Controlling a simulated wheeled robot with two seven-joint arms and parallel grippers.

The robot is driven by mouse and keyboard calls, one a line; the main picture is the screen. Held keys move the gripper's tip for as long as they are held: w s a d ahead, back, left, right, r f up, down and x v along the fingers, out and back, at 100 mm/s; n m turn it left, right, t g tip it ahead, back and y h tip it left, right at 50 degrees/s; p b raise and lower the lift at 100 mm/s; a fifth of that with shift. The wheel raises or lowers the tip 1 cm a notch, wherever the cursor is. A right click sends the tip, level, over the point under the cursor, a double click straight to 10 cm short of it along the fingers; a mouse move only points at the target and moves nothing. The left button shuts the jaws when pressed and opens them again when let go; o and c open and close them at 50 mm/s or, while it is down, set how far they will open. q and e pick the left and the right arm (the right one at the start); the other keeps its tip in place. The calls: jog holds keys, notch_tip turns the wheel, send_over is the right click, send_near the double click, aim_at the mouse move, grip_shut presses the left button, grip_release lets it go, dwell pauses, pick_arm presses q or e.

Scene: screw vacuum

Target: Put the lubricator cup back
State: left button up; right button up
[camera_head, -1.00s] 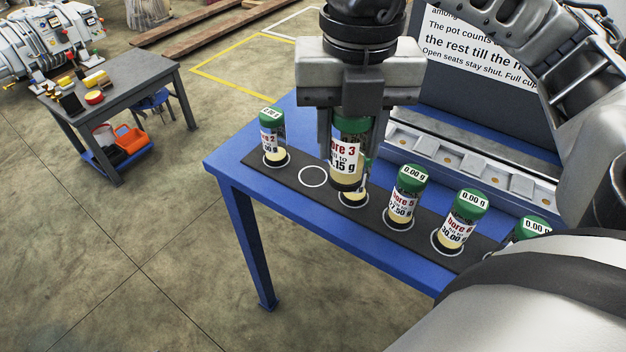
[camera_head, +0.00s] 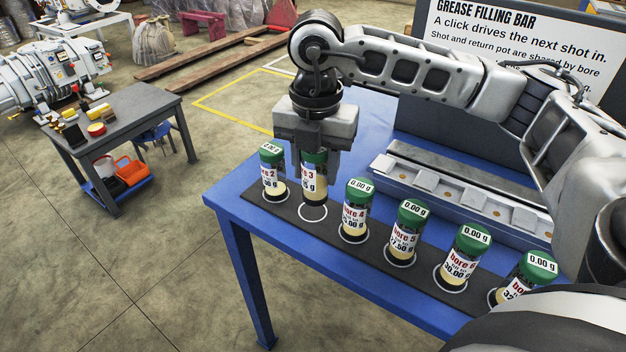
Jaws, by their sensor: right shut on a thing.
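The lubricator cup marked bore 3 (camera_head: 314,186) has a green cap and a pale fill. My right gripper (camera_head: 315,160) is shut on its upper part from above. The cup is upright just over the white ring (camera_head: 312,212) on the dark strip; I cannot tell whether its base touches the strip. The cup marked bore 2 (camera_head: 271,175) stands close to its left. The cup marked bore 4 (camera_head: 356,212) stands to its right. My left gripper is not in view.
More cups, bore 5 (camera_head: 407,232) and bore 6 (camera_head: 462,258), stand along the dark strip (camera_head: 428,272) on the blue table (camera_head: 243,203). Behind lies a filling bar with several pads (camera_head: 441,186) and a sign (camera_head: 520,50). A grey side table (camera_head: 135,85) stands at the left.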

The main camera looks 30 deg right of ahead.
aim_at(313, 183)
jog(key=f, duration=0.1)
jog(key=w+f, duration=0.1)
jog(key=f, duration=0.1)
jog(key=shift+d+f, duration=0.15)
jog(key=shift+f, duration=0.15)
jog(key=shift+w+f, duration=0.1)
jog(key=shift+f, duration=0.25)
jog(key=shift+f, duration=0.15)
jog(key=o, duration=1.1)
